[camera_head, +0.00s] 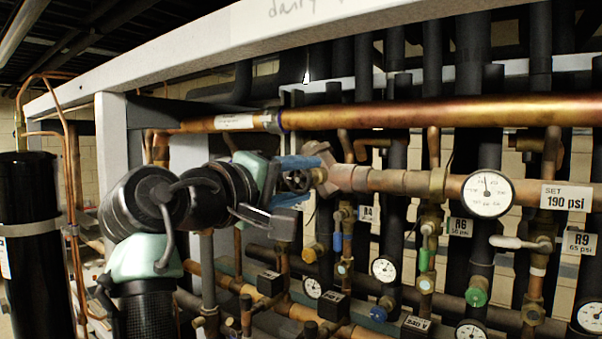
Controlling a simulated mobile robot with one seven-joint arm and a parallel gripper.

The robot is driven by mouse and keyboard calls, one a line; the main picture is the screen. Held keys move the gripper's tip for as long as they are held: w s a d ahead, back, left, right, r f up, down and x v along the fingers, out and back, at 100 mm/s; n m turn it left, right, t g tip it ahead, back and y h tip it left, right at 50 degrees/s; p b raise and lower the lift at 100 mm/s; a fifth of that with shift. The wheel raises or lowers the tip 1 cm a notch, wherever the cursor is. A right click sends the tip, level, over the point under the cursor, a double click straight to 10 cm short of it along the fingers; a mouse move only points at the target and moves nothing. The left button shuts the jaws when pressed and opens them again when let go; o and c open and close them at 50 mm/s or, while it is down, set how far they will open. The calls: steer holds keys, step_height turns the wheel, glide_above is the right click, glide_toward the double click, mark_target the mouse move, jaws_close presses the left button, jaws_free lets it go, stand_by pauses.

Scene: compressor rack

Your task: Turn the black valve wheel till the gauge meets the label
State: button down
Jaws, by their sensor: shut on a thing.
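The black valve wheel (296,181) sits at the left end of the horizontal copper pipe, against a brown valve body (326,170). My gripper (304,182) reaches it from the left, with one blue finger above the wheel and one below. It is shut on the wheel, and the fingers hide part of its rim. The round white gauge (487,193) stands on the same pipe to the right. Its needle points close to straight up; the scale is too small to read. The white label (566,197) beside it reads "SET 190 psi".
A thick copper pipe (430,113) runs above the wheel, under a white beam (290,35). Smaller valves, gauges such as one at lower centre (383,269), and black insulated pipes crowd below and behind. A black cylinder (35,245) stands at far left.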

steer(key=shift+r+n, duration=0.1)
steer(key=shift+n, duration=0.4)
steer(key=shift+c, duration=1.4)
jaws_free()
steer(key=shift+s+a+f+b, duration=0.2)
steer(key=shift+s+a+b, duration=0.1)
steer(key=shift+s, duration=0.05)
steer(key=b+v, duration=0.5)
steer(key=v, duration=0.7)
steer(key=shift+r+b, duration=0.15)
steer(key=shift+b, duration=0.15)
